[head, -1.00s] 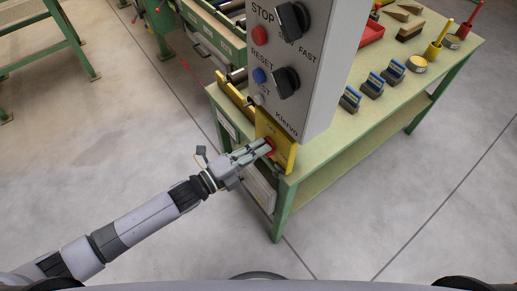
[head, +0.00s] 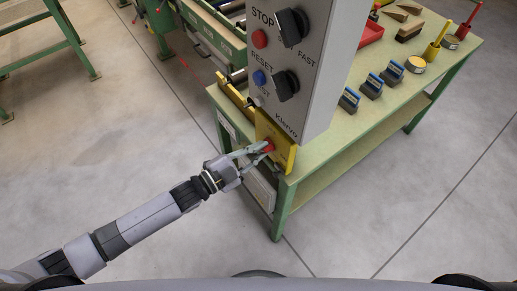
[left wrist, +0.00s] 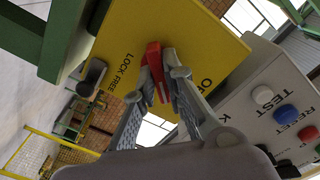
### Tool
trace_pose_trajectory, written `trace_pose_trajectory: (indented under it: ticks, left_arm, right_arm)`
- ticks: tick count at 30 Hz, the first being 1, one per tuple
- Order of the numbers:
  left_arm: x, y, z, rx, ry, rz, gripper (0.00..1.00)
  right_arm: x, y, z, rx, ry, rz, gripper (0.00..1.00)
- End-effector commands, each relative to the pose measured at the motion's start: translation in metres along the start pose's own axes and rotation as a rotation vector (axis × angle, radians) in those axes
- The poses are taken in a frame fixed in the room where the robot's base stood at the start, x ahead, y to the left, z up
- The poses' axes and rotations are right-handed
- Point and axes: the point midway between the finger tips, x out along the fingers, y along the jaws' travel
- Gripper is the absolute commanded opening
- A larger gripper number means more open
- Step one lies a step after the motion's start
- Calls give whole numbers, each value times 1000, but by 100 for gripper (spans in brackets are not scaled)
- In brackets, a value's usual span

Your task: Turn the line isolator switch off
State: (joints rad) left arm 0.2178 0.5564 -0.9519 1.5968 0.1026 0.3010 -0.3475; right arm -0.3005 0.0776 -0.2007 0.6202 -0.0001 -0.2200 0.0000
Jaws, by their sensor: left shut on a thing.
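The line isolator is a yellow plate (head: 282,140) with a red handle (head: 268,146), below the grey control box. In the left wrist view the red handle (left wrist: 154,58) stands out from the yellow plate (left wrist: 205,42). "LOCK FREE" shows on one side of it and a partly hidden word starting "O" on the other. My left gripper (head: 262,151) reaches the handle from the lower left. In the left wrist view its fingers (left wrist: 158,76) are shut on the handle, one on each side. They hide part of the handle and its base. My right gripper is out of view.
The grey control box (head: 320,85) above carries a red STOP button (head: 259,38), a blue RESET button (head: 259,77) and two black knobs. A green bench (head: 385,125) with several tools and blocks stands behind.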

Motion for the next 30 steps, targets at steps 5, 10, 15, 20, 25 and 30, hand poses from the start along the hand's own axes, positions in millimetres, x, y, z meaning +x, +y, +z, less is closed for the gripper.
trace_pose_trajectory:
  ticks: [5, 10, 15, 20, 25, 30]
  left_arm:
    - [0, 0, 0, -166, -2, 2, 0]
    - [0, 0, 1, -327, -3, 1, 0]
    - [-1, 1, 1, -474, -4, 2, 0]
    - [-1, 1, 1, -588, -4, 1, 0]
    - [-1, 1, 1, -678, -3, 1, 0]
    - [-1, 1, 1, -733, -3, 1, 0]
  right_arm:
    - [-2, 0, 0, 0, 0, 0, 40]
    - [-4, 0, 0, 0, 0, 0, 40]
    - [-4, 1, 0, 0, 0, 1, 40]
    - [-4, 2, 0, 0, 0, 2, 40]
    - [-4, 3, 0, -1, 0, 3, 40]
    - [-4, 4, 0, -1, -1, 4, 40]
